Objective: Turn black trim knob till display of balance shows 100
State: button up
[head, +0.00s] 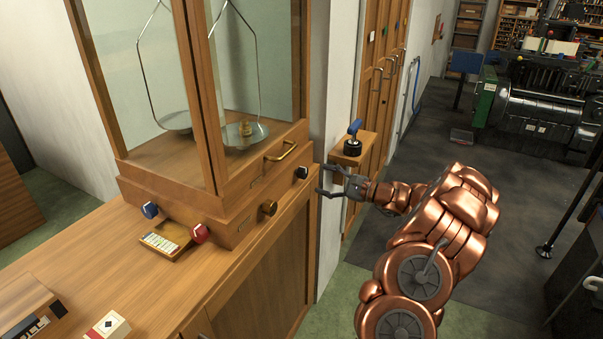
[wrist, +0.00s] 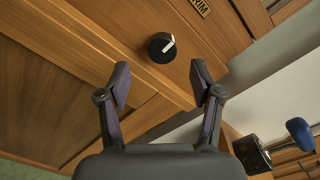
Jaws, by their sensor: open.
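The black trim knob (head: 302,172) sits at the right end of the wooden base of the glass-cased balance (head: 215,185). In the wrist view the black knob (wrist: 161,47) has a white pointer line slanting up and right, and a plate reading "RIM" is partly visible beside it. My gripper (head: 323,180) is open and empty, just right of the knob in the head view. In the wrist view my gripper (wrist: 161,82) has its fingertips short of the knob and apart from it. I cannot make out a display reading in either view.
A brass knob (head: 268,207), a red knob (head: 199,233) and a blue knob (head: 150,210) are on the same base. A brass handle (head: 281,151) is above. A blue-handled black device (head: 352,140) stands on a wooden wall bracket close to my gripper.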

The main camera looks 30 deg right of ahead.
aim_at(306, 174)
jog(key=x, duration=0.2)
jog(key=p+x, duration=0.1)
jog(key=x, duration=0.4)
jog(key=shift+w+d+p, duration=0.15)
jog(key=shift+w+p, duration=0.15)
jog(key=shift+w, duration=0.05)
jog(key=shift+f, duration=0.1)
jog(key=c, duration=1.1)
